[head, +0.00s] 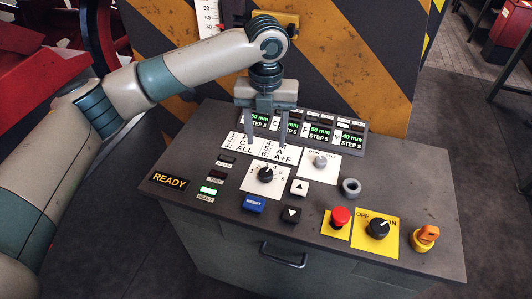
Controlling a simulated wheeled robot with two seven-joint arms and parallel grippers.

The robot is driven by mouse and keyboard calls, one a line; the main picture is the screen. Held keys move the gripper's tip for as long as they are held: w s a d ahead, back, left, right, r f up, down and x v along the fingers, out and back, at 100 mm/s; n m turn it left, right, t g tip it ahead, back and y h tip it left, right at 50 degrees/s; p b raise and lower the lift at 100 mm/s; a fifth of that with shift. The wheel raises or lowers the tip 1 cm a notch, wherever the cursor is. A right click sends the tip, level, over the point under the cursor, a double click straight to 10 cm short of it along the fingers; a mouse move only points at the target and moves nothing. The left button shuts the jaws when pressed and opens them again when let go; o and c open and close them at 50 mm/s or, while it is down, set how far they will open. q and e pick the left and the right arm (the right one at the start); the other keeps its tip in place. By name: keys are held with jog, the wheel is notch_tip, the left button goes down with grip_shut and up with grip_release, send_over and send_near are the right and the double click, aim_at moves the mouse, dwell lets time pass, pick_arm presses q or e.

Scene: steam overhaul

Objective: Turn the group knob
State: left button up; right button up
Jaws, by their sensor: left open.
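The group knob (265,174) is a round black knob with a white pointer mark on a white numbered plate, in the left middle of the console top. Its pointer seems to point away from me, but the exact number is hard to read. My left gripper (267,143) points down with its two fingers apart and nothing between them. In the picture it is just above and behind the knob, in front of the white legend card (240,147), and does not touch the knob. My right gripper does not show.
The console (225,230) also carries a grey knob (320,160), arrow buttons (299,187), a blue button (254,204), a red mushroom button (340,216), an OFF/ON knob (378,228) and a yellow key-like switch (426,238). Displays (320,131) stand along the back.

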pick_arm(q)
jog(key=shift+r+b, duration=0.4)
jog(key=shift+r, duration=2)
jog(key=shift+s+f, duration=0.1)
jog(key=shift+s, duration=0.05)
